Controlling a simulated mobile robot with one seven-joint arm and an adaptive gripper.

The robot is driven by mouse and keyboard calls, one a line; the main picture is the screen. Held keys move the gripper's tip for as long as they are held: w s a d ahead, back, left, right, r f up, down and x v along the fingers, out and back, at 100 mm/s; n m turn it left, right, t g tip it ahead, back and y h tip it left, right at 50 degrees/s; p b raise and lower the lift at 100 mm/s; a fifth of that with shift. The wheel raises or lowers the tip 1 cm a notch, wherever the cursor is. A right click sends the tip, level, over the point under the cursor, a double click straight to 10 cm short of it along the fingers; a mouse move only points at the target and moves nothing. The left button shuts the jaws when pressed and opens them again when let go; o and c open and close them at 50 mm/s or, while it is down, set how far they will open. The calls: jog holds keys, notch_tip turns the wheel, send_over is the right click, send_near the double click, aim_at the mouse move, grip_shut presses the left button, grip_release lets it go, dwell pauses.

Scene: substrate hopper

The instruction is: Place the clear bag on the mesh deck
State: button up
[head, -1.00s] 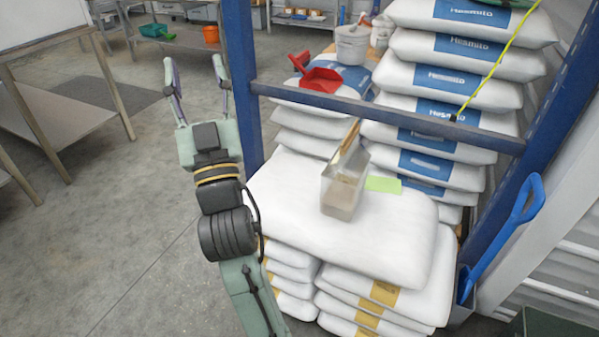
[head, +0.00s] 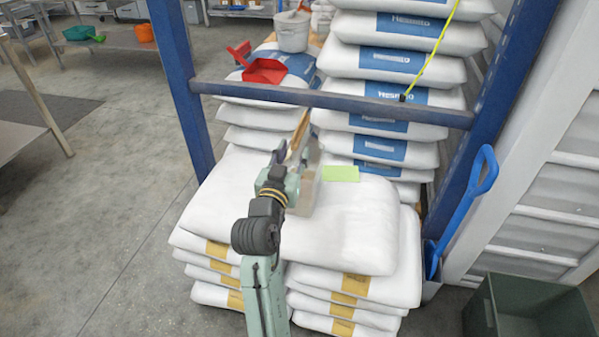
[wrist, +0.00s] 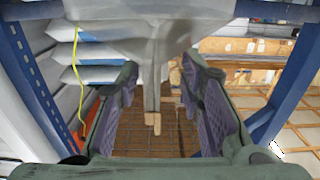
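The clear bag (head: 308,188) stands on a white sack (head: 350,235), with a brown clip-like strip (head: 301,130) at its top. In the head view my gripper (head: 291,168) is at the bag and hides its left part. In the wrist view the bag (wrist: 155,60) is between the two purple-padded fingers of my gripper (wrist: 159,68). The fingers are spread, with visible gaps on both sides of the bag. A brown wire grid (wrist: 180,138) shows beyond the fingers in the wrist view and may be the mesh deck. I cannot identify the deck in the head view.
A blue rack post (head: 180,90) and crossbar (head: 330,101) frame the sacks. A lime card (head: 341,173) lies right of the bag. A red scoop (head: 264,72), white bucket (head: 291,32), blue shovel (head: 465,205) and green bin (head: 530,310) are around.

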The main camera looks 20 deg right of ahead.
aim_at(301, 142)
jog(key=p+x, duration=0.1)
jog(key=x, duration=0.1)
jog(key=p+x, duration=0.1)
jog(key=x, duration=0.2)
jog(key=shift+s+d+r, duration=0.15)
jog(key=shift+s+d, duration=0.1)
jog(key=shift+d, duration=0.05)
jog(key=shift+w+d, duration=0.15)
jog(key=shift+w, duration=0.2)
grip_shut()
dwell(0.4)
